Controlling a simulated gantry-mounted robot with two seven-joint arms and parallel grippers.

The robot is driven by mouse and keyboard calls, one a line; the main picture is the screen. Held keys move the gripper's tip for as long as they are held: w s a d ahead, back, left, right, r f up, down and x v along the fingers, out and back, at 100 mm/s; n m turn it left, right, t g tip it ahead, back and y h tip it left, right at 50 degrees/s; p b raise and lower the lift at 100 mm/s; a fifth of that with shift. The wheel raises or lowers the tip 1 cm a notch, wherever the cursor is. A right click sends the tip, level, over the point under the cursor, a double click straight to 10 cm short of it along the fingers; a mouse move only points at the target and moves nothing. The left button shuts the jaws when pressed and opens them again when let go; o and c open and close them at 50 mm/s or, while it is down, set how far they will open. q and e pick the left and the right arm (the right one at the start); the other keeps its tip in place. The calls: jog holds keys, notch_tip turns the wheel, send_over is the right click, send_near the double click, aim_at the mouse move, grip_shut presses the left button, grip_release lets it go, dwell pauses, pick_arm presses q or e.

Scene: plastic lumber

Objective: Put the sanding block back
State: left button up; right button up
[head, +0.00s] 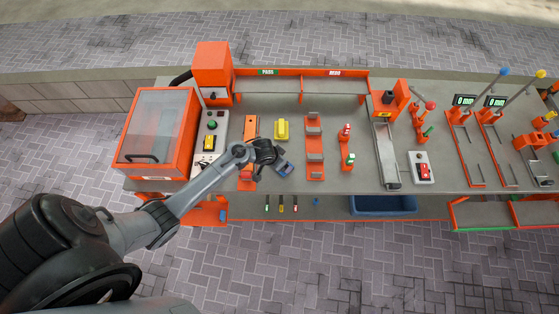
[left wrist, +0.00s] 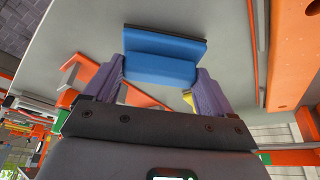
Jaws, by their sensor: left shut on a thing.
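The sanding block (head: 286,170) is blue with a dark layer along one face. It is at the end of my left arm, over the front left part of the grey bench (head: 355,185). In the left wrist view the sanding block (left wrist: 165,45) is between the two purple fingers of my left gripper (left wrist: 160,72), which is shut on its raised grip. In the head view my left gripper (head: 277,163) is dark and small, so the gap between block and bench cannot be told. My right gripper is not in view.
A yellow piece (head: 282,129) and an orange holder (head: 251,127) stand just behind the gripper. An orange stepped rack (head: 314,145) is to the right. The orange cabinet (head: 157,130) and a grey control panel (head: 210,137) are left. A blue bin (head: 383,205) sits below the bench top.

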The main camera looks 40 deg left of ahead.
pick_arm(q)
jog(key=shift+f, duration=0.1)
jog(key=o, duration=0.9)
jog(key=p+v, duration=0.4)
jog(key=v, duration=0.8)
jog(key=shift+m+g, duration=0.4)
jog(key=shift+m, duration=0.3)
jog(key=s+d+r, duration=0.3)
jog(key=s, duration=0.2)
jog(key=s+d+r, duration=0.3)
jog(key=s+r, duration=0.1)
jog(key=s, duration=0.2)
jog(key=s+d+r, duration=0.3)
jog(key=s, duration=0.2)
jog(key=shift+s+d+r, duration=0.3)
jog(key=shift+s, duration=0.1)
jog(key=shift+r, duration=0.1)
